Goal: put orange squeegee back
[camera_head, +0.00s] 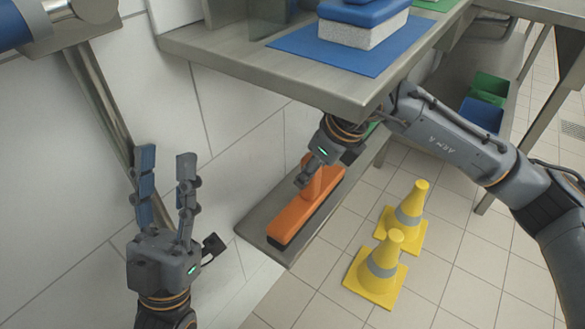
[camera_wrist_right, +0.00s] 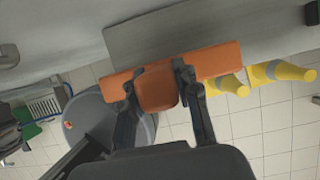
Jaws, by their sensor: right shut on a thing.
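The orange squeegee (camera_head: 293,219) has a long orange head with a dark strip along its lower edge. In the head view it is over the left end of the grey lower shelf (camera_head: 262,237); I cannot tell whether it touches the shelf. My right gripper (camera_head: 306,178) is shut on its short upright grip, and the right wrist view shows the orange grip (camera_wrist_right: 157,89) between the two fingers (camera_wrist_right: 155,82). My left gripper (camera_head: 165,165) is open and empty, fingers pointing up, left of the shelf near the tiled wall.
A steel table top (camera_head: 215,50) hangs over the shelf and my right wrist, with a blue mat (camera_head: 290,42) and a sponge-like block (camera_head: 360,28) on it. Two yellow cones (camera_head: 378,270) stand on the floor right of the shelf. Green and blue bins (camera_head: 482,114) are farther back.

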